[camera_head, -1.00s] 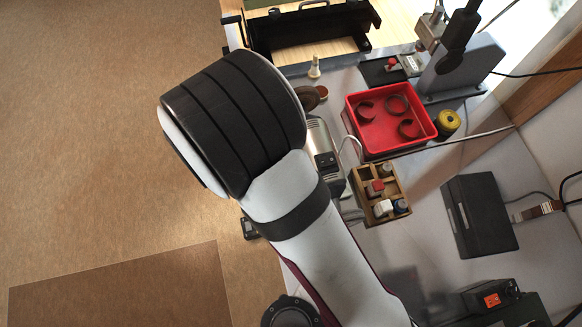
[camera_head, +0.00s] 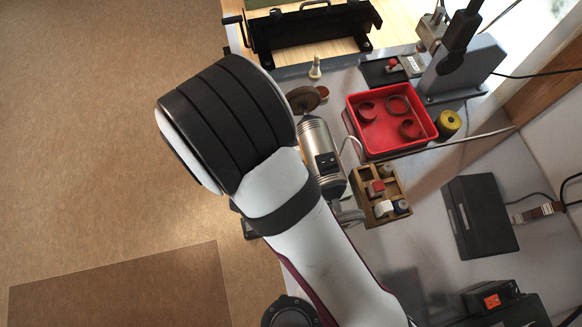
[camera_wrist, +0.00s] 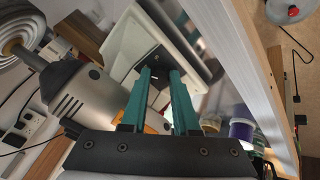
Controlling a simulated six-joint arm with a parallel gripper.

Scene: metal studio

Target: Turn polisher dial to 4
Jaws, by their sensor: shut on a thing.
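The polisher (camera_head: 318,148) is a silver motor body with a brown wheel (camera_head: 303,98) at its far end, on the bench just right of my arm. In the wrist view its grey body (camera_wrist: 86,98) lies left of my fingers. My gripper (camera_wrist: 160,76) has two teal fingers close together, tips at a dark panel (camera_wrist: 150,62) on a pale housing. They are shut on a small dark piece with a white mark between the tips, apparently the dial (camera_wrist: 154,84). Its number scale is not readable. My arm hides the gripper in the head view.
A wooden holder (camera_head: 365,208) with small blocks is close by. A yellow spool (camera_head: 449,122) and a black case (camera_head: 480,215) stand further right. The brown floor at left is clear.

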